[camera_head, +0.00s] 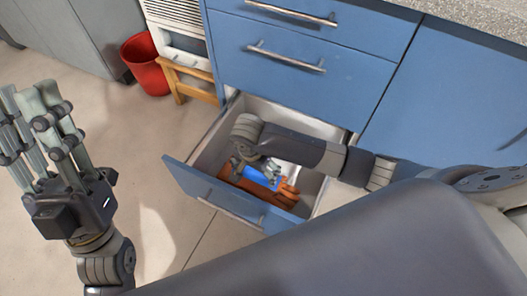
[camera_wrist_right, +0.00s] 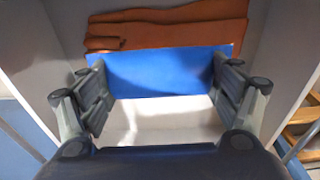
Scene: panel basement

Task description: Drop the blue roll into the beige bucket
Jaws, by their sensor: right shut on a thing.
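The blue roll (camera_head: 262,178) is inside the open lower drawer (camera_head: 184,184), above or against an orange-brown glove-like item (camera_head: 284,197). My right gripper (camera_head: 257,168) reaches down into the drawer and is shut on the roll. In the right wrist view the blue roll (camera_wrist_right: 165,72) spans between the two fingers, with the orange-brown item (camera_wrist_right: 175,25) beyond it. I cannot tell whether the roll still touches the drawer bottom. My left gripper (camera_head: 27,92) is open and empty, raised over the floor at the left. No beige bucket shows in either view.
A red bucket (camera_head: 148,66) stands on the floor at the back left, beside a wooden stool (camera_head: 188,82). Blue cabinet fronts (camera_head: 306,48) rise behind the open drawer, under a speckled counter (camera_head: 486,14). The floor left of the drawer is clear.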

